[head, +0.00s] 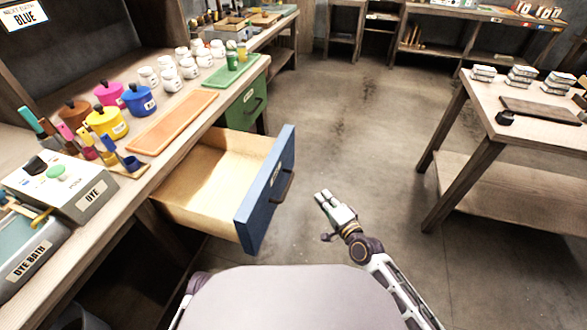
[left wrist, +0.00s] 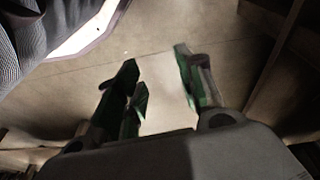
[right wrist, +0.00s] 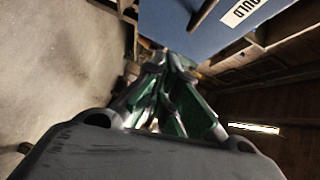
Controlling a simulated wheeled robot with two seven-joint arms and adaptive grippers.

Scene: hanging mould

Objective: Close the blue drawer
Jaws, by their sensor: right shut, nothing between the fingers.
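The blue drawer (head: 265,190) is pulled far out from under the workbench on the left. Its wooden inside looks empty, and a dark handle (head: 283,185) is on its front. My right gripper (head: 327,198) is shut and empty, just to the right of the drawer front and apart from it in the head view. In the right wrist view the blue front (right wrist: 190,25), with part of a white label, lies beyond the shut fingers (right wrist: 165,65). My left gripper (left wrist: 160,75) shows only in its wrist view, with its fingers spread apart over bare floor.
The workbench holds a dye box (head: 90,195), colored pots (head: 105,122), white jars (head: 172,80) and an orange tray (head: 172,122). A green drawer (head: 245,103) sits shut beyond the blue one. A table (head: 540,130) stands at the right. The floor between is clear.

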